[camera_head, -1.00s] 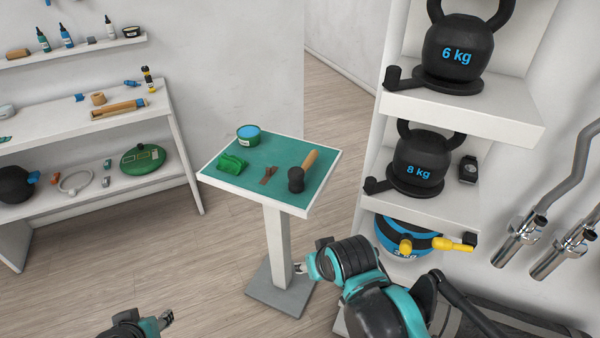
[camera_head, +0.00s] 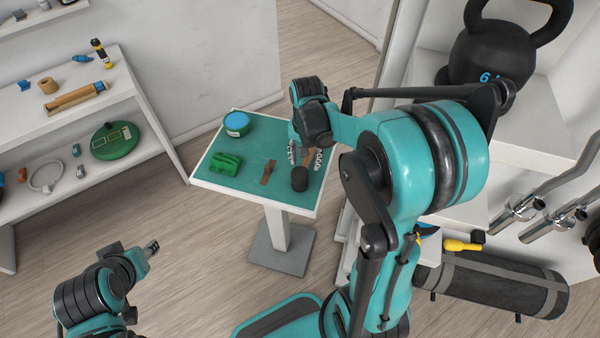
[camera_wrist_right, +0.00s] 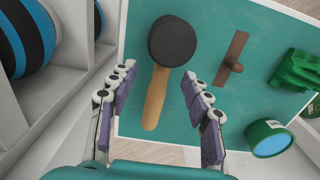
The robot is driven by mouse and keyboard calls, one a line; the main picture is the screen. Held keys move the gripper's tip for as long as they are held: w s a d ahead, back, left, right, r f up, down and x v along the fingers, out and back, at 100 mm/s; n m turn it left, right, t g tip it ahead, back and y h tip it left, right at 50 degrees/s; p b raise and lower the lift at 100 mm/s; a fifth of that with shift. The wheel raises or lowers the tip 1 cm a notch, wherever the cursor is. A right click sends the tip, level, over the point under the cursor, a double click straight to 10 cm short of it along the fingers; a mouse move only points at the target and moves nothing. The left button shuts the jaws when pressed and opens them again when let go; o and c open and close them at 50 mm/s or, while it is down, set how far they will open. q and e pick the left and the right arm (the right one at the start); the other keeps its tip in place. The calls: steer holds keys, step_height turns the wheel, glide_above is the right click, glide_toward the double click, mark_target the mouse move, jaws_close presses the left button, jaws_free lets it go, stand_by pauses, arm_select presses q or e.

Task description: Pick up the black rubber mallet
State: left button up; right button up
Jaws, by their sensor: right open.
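The black rubber mallet lies on the green top of a small white-edged stand (camera_head: 215,186). Its black head (camera_head: 299,179) shows in the head view, with most of its wooden handle hidden by my right gripper. In the right wrist view the mallet head (camera_wrist_right: 172,41) is at the top and the handle (camera_wrist_right: 157,96) points down between my fingers. My right gripper (camera_head: 306,158) is open above the handle, its fingers on either side and apart from it. My left gripper (camera_head: 151,248) is low at the left, away from the stand; its jaw state is unclear.
On the stand are a green block-like item (camera_head: 226,164), a brown scraper-like tool (camera_head: 268,172) and a green tub with a blue lid (camera_head: 237,124). A shelf with a kettlebell (camera_head: 492,52) stands at the right. A white workbench (camera_head: 75,105) is at the left.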

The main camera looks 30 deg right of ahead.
steer(key=f+b, duration=0.1)
steer(key=f, duration=0.4)
steer(key=shift+w+a+f+b, duration=0.1)
steer(key=shift+w+f+b, duration=0.1)
steer(key=shift+b, duration=0.2)
steer(key=shift+r, duration=0.1)
jaws_close()
